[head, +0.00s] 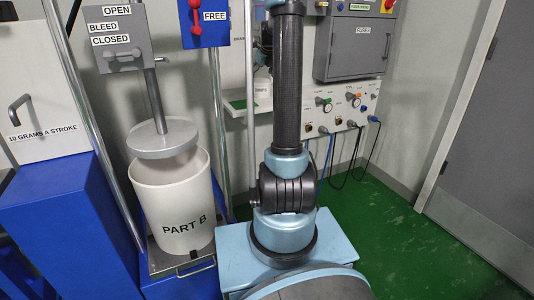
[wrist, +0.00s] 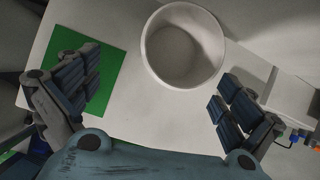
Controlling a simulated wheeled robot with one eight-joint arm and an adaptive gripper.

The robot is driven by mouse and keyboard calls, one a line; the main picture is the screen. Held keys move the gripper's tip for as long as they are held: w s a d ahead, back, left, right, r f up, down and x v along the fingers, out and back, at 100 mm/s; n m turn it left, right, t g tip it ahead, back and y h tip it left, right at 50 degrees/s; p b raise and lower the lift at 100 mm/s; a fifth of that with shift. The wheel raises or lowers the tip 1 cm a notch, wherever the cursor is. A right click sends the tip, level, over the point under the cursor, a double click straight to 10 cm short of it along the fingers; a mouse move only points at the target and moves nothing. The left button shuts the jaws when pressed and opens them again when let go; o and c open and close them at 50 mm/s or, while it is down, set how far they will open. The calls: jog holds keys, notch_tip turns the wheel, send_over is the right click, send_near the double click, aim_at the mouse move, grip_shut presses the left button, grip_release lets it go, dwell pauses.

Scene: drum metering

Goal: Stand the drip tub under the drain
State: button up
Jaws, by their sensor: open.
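The drip tub is a round white open tub (wrist: 184,50); in the wrist view it stands upright on a pale shelf (wrist: 130,100), and its inside looks empty. In the head view a small white tub (head: 262,91) with a dark label shows on the wall shelf, partly covered by my arm. My gripper (wrist: 158,82) is open, with one finger on each side of the picture. The tub lies beyond the fingertips, between them from side to side, and no finger touches it. The drain cannot be made out clearly; my arm covers part of the wall there.
A green square (wrist: 105,88) marks the shelf left of the tub. A white block-like thing (wrist: 290,95) is at its right. The head view shows the PART B drum (head: 178,210), grey fuse box (head: 357,48), and a socket panel (head: 340,112) with hanging cables. Green floor lies open at right.

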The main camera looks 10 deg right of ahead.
jog(key=s+a+n+g, duration=0.1)
jog(key=s+a+n, duration=0.3)
jog(key=s+n, duration=0.7)
jog(key=s+a+n, duration=0.4)
jog(key=s+n, duration=0.1)
jog(key=s, duration=1.3)
jog(key=s+f+n, duration=0.5)
jog(key=s, duration=0.3)
jog(key=s+a+f+n+g, duration=0.1)
jog(key=s+f+n, duration=0.4)
jog(key=s, duration=0.3)
jog(key=s+a+f+n+g+h, duration=0.1)
jog(key=s+f+n, duration=0.4)
jog(key=s, duration=0.4)
jog(key=shift+f+n, duration=0.2)
jog(key=shift+n, duration=0.2)
jog(key=shift+s, duration=0.1)
jog(key=shift+w+f, duration=0.2)
jog(key=shift+w, duration=0.25)
